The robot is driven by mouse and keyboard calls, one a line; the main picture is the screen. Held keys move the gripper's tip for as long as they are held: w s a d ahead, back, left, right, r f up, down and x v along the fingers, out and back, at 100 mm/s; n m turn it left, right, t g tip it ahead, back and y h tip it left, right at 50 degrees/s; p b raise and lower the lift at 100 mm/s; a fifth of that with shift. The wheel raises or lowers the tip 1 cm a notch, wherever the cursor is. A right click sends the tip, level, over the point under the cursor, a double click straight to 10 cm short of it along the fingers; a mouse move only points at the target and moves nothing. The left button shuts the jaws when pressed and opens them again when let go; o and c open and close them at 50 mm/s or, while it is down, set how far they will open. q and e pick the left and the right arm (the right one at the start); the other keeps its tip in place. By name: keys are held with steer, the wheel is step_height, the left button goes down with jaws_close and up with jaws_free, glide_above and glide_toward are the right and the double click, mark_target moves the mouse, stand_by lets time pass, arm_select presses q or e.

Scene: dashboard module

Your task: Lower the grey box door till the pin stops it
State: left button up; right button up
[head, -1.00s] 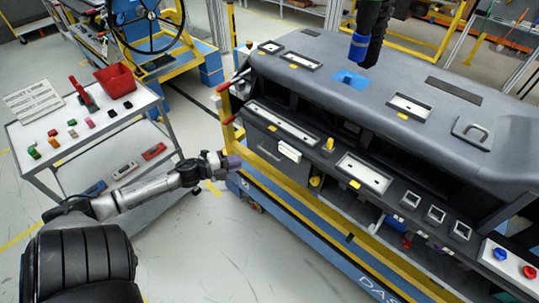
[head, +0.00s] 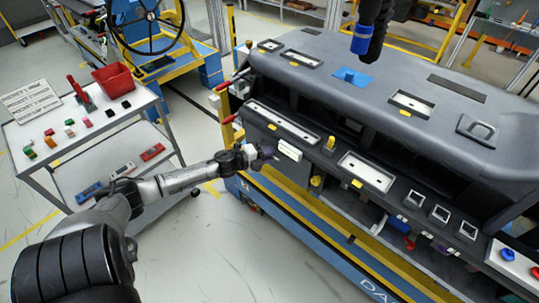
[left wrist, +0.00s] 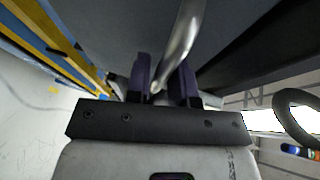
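The grey box door (head: 262,133) is at the left end of the grey dashboard's front in the head view. It looks upright in the front, and my arm hides part of it. A pale bar handle (head: 290,150) stands out from it. My left gripper (head: 272,154) is at the door, close to the left of this handle. In the left wrist view, the two purple fingers (left wrist: 163,82) stand apart, with a curved shiny metal bar (left wrist: 186,32) reaching down between them. I cannot tell whether they touch it. The pin is not visible.
A yellow and blue frame (head: 320,215) carries the dashboard (head: 330,60). A white cart (head: 95,135) with a red bin (head: 114,79) and small parts stands at left. Open floor lies in front.

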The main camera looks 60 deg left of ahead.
arm_select(q)
steer(key=shift+w, duration=0.2)
jaws_close()
stand_by(0.4)
